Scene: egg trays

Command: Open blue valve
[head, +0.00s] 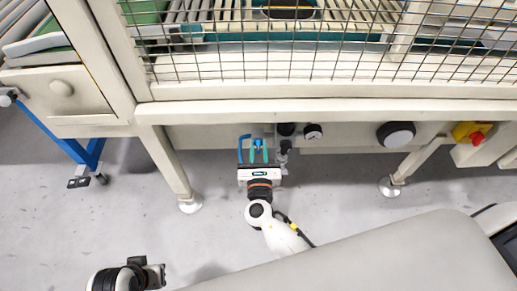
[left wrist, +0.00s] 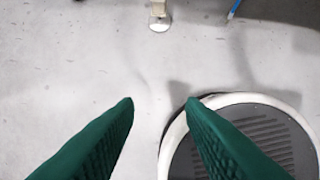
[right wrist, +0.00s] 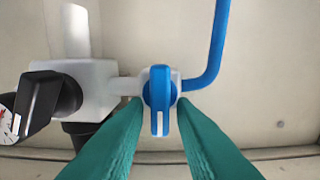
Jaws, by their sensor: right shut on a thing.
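The blue valve (right wrist: 160,92) is on a grey fitting in the middle of the right wrist view. Its round hub and narrow handle sit between the green fingertips of my right gripper (right wrist: 160,112), which is shut on it. In the head view my right gripper (head: 259,150) reaches up under the machine's front beam, and the valve is mostly hidden there. My left gripper (left wrist: 160,102) is open and empty over the floor in its own wrist view. In the head view only part of the left arm's end shows at the bottom left.
A blue pipe (right wrist: 222,40) bends up from the valve's right side. A grey valve body (right wrist: 95,85) with a black knob and a gauge (head: 313,131) stand close by. A round black knob (head: 396,134) and a red emergency button (head: 477,139) are farther right. A mesh guard (head: 270,55) rises above.

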